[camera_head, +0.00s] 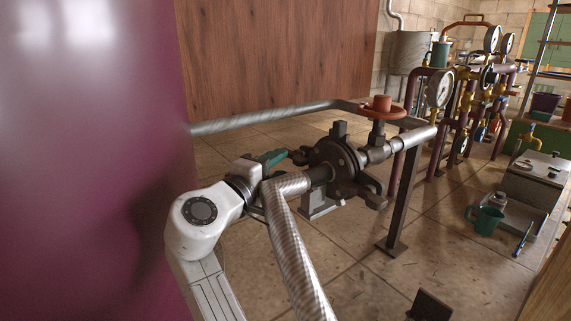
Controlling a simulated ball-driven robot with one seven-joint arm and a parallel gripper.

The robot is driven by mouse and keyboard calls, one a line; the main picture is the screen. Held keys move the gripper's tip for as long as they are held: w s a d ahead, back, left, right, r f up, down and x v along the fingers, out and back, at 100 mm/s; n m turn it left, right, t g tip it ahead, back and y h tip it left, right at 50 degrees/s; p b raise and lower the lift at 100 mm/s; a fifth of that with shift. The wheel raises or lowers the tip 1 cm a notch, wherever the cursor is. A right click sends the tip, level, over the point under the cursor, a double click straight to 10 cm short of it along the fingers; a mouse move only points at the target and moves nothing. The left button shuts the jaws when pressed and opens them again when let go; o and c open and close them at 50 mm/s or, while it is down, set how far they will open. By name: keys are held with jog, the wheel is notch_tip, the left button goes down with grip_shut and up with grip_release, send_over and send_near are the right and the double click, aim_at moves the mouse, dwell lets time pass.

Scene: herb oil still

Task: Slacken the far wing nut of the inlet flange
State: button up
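The inlet flange (335,158) is a dark round metal joint on a pipe at mid picture. Blocky dark nuts or lugs stick out around its rim, one at the top (339,129) and one at the lower right (374,200). A dark piece (299,156) juts out on its left side; I cannot tell if it is the far wing nut. My gripper (273,158) is left of the flange, with a green part pointing at that piece. The wrapped silver pipe partly hides my gripper. I cannot see whether its fingers are open or touch anything.
The wrapped silver pipe (296,245) rises in front of my wrist. A red handwheel valve (382,107) sits right of the flange, beside a rail post (402,200). A large purple vessel (90,160) fills the left. Gauges and pipes stand behind right; a green mug (485,219) is at right.

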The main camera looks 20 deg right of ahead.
aim_at(288, 159)
jog(key=shift+x, duration=1.75)
jog(key=shift+c, duration=0.4)
grip_shut()
